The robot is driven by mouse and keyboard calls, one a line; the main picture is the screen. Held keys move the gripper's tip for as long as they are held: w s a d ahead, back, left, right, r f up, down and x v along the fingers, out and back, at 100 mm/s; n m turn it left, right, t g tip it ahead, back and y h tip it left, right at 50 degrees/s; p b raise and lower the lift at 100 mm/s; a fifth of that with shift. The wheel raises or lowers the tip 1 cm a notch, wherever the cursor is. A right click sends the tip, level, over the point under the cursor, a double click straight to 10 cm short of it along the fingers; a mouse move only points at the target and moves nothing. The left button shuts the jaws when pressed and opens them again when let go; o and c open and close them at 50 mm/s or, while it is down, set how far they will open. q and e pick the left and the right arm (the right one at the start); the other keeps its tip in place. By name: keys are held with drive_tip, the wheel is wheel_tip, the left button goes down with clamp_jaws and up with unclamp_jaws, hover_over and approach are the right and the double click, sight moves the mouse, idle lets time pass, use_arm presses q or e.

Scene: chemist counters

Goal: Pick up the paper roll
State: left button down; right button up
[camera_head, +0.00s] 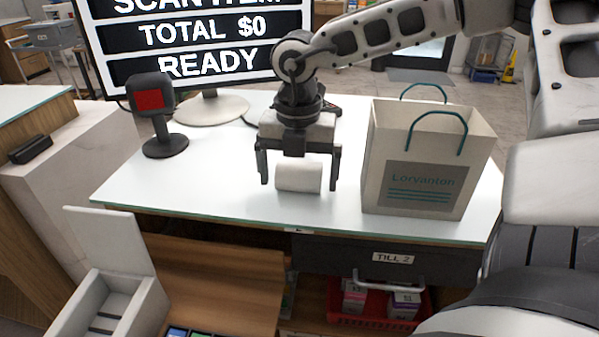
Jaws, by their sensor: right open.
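The white paper roll (298,177) lies on its side on the white counter (225,200), near the counter's front edge. My right gripper (300,178) comes down over it from above. Its two dark fingers are spread wide, one to the left and one to the right of the roll's ends. A gap shows between the left finger and the roll; the right finger is close to the roll's right end, and I cannot tell if it touches. My left gripper is not in view.
A paper bag (385,165) with teal handles stands close to the right of my gripper. A scanner (155,115) and a monitor (195,45) stand behind to the left. The till drawer (345,258) is below the counter edge, above a red basket (340,318). The counter's front left is clear.

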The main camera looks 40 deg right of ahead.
drive_tip(key=c, duration=1.1)
